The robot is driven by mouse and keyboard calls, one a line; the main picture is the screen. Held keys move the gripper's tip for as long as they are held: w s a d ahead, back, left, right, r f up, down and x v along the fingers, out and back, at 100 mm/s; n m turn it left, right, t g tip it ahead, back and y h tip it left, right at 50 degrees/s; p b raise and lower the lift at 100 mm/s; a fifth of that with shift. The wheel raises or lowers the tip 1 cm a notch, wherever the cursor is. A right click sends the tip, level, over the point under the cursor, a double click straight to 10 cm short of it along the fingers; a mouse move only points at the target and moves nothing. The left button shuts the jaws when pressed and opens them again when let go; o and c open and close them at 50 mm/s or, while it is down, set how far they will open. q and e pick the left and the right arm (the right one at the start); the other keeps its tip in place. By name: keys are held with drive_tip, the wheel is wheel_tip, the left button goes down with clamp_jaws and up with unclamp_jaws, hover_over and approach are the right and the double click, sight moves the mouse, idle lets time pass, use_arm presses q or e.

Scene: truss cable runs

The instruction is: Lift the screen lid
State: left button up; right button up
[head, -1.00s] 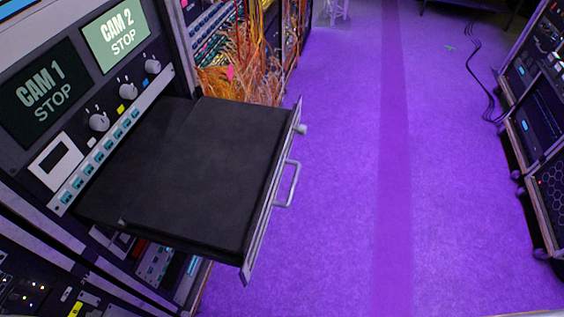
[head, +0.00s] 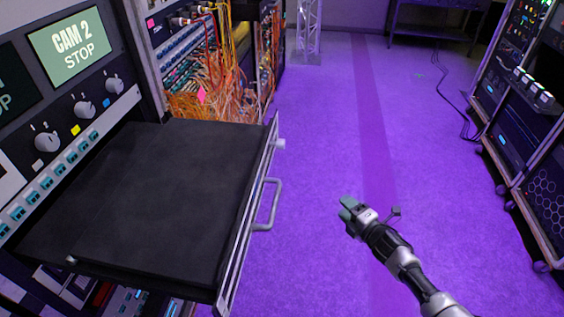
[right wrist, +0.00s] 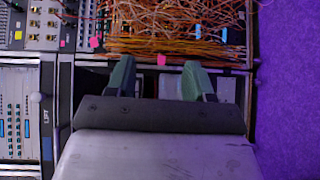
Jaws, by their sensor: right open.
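The black screen lid (head: 150,190) lies flat and closed on a drawer pulled out of the rack at the left of the head view. The drawer's front panel (head: 236,250) carries a grey handle (head: 268,205) and a knob. My right gripper (head: 347,208) is in the air over the purple floor, to the right of the handle and apart from it. The right wrist view shows its two green fingers (right wrist: 155,80) spread wide with nothing between them. My left gripper is not in view.
A control panel with a "CAM 2 STOP" screen (head: 70,45) stands above the drawer. Orange cables (head: 210,95) hang in the rack behind it. Another rack (head: 530,130) stands at the right. The purple floor between is clear.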

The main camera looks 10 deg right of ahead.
drive_tip(key=w+a+r+n+y+b, duration=0.1)
drive_tip(key=w+r+n+y, duration=0.15)
drive_tip(key=r+n, duration=0.2)
drive_tip(key=w+a+r+n+y+b, duration=0.1)
drive_tip(key=a+r+n+y+b, duration=0.15)
drive_tip(key=r+n, duration=0.2)
drive_tip(key=n+g+y+b, duration=0.45)
drive_tip(key=n+g, duration=0.65)
drive_tip(key=n, duration=1)
approach(283, 144)
use_arm(q)
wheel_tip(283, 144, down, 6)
drive_tip(key=p, duration=0.3)
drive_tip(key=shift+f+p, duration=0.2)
drive_tip(key=shift+p, duration=0.1)
use_arm(e)
drive_tip(key=shift+y, duration=0.25)
drive_tip(key=shift+w+f+x, duration=0.15)
drive_tip(key=shift+f+x, duration=0.05)
drive_tip(key=shift+x, duration=1.5)
drive_tip(key=shift+w+f+x, duration=0.2)
drive_tip(key=shift+x, duration=1.55)
drive_tip(key=shift+w+f+x, duration=0.15)
drive_tip(key=shift+f+x, duration=0.05)
drive_tip(key=shift+x, duration=1.5)
drive_tip(key=shift+d, duration=0.15)
drive_tip(key=shift+c, duration=0.5)
clamp_jaws()
